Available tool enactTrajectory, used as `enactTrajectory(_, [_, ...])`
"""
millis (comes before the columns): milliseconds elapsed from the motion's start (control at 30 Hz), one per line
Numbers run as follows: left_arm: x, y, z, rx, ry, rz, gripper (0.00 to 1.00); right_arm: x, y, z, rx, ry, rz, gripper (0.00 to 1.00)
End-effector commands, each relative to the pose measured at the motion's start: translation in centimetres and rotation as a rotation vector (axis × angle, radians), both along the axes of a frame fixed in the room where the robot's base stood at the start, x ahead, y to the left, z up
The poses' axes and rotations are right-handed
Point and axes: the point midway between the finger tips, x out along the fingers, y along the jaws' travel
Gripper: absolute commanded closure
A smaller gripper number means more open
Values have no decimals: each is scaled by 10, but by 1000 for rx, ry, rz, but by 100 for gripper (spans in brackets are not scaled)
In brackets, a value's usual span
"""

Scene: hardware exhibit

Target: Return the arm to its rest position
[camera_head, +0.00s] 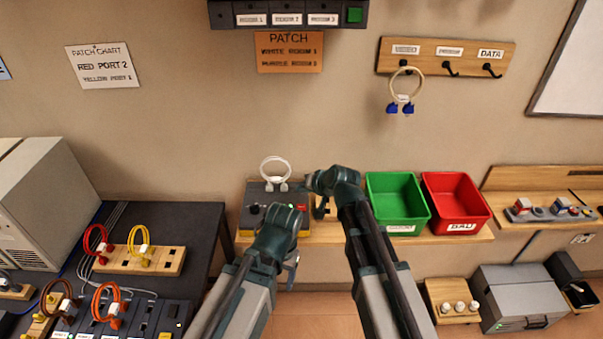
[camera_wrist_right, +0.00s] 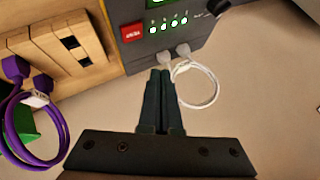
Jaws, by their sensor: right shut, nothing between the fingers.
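My right arm reaches up the middle of the head view and bends left at the top. Its gripper (camera_head: 311,182) is small there, near the grey test box (camera_head: 258,196) on the wall shelf. In the right wrist view the fingers (camera_wrist_right: 161,72) are shut together with nothing between them. They point toward the test box (camera_wrist_right: 190,25) and the white cable (camera_wrist_right: 195,84) plugged into its front. Whether they touch is hard to tell. My left arm comes in at the lower left; its gripper (camera_head: 291,266) is mostly hidden behind its wrist.
A green bin (camera_head: 396,226) and a red bin (camera_head: 456,225) stand right of my right arm. A purple cable (camera_wrist_right: 60,150) is by a wooden block (camera_wrist_right: 45,58). A dark bench (camera_head: 190,222) with cables lies left. A hook rack (camera_head: 452,58) hangs above.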

Motion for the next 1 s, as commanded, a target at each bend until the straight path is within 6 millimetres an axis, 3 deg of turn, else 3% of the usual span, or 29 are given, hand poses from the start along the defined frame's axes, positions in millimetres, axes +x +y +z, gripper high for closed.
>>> enactTrajectory(133, [0, 0, 0, 0, 0, -1, 32, -5, 1, -2, -10, 7, 9, 100])
enactTrajectory(233, [0, 0, 0, 0, 0, 0, 32, -33, 5, -14, -77, 59, 67, 100])
enactTrajectory(367, [0, 0, 0, 0, 0, 0, 32, -104, 3, -42, -261, 198, 207, 100])
enactTrajectory(500, [0, 0, 0, 0, 0, 0, 32, -178, -16, -61, -471, 362, 338, 100])
enactTrajectory(633, [0, 0, 0, 0, 0, 0, 32, -227, -39, -66, -619, 484, 410, 100])
enactTrajectory(800, [0, 0, 0, 0, 0, 0, 32, -255, -54, -66, -710, 565, 446, 100])
enactTrajectory(1000, [0, 0, 0, 0, 0, 0, 32, -257, -56, -65, -720, 575, 449, 100])
